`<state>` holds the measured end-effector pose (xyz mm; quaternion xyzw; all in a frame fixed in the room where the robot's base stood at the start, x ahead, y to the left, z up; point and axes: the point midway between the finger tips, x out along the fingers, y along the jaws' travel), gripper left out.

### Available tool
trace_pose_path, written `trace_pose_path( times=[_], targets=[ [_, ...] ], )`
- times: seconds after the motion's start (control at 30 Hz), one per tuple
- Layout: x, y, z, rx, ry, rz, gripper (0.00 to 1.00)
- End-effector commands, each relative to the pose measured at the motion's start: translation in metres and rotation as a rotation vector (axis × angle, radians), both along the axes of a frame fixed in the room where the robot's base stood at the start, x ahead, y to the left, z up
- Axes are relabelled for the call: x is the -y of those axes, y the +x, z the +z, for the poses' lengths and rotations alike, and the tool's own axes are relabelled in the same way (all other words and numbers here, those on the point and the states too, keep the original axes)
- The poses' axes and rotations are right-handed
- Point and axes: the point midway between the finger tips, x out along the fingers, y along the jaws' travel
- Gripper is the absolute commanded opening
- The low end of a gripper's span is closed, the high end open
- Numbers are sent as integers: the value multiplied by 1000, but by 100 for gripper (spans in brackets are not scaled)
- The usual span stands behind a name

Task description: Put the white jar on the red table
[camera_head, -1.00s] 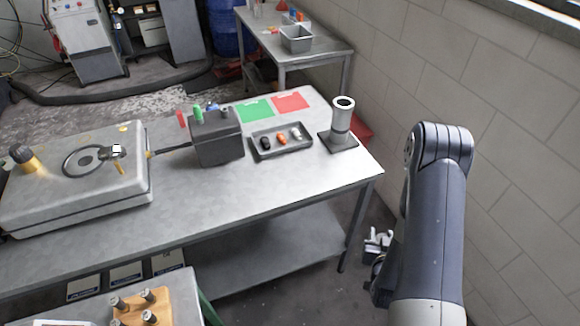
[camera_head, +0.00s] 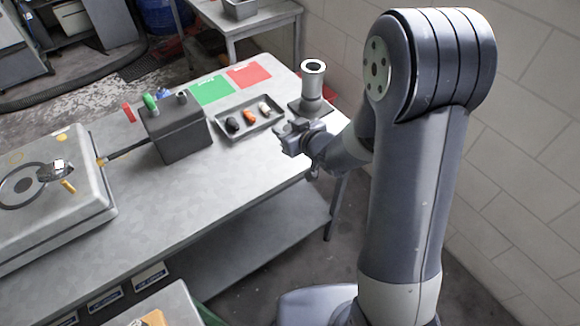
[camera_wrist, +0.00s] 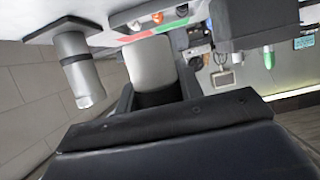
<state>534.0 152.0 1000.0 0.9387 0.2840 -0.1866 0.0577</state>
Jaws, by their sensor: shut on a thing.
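My gripper (camera_head: 293,137) is at the right end of the grey workbench, in front of the upright cylinder stand. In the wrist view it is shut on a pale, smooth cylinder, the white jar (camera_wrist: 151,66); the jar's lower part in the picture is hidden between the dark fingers. In the head view the jar cannot be made out clearly at the gripper. A flat red square (camera_head: 248,75) lies on the workbench, beside a green one (camera_head: 212,90). No separate red table shows clearly now.
The grey workbench (camera_head: 215,190) bears a cylinder stand (camera_head: 312,82), a tray (camera_head: 268,128) with small black, orange and white items, and a dark box (camera_head: 178,130). The front of the bench is clear. A block wall (camera_head: 540,140) is at right.

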Motion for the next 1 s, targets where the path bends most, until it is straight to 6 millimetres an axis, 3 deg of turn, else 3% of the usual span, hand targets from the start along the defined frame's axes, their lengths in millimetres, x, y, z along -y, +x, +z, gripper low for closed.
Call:
trace_pose_path(
  times=[0.4,1.0],
  targets=[
    [-1,0,-48,-5,0,6,12],
    [-1,0,-96,-2,1,6,12]
  ],
)
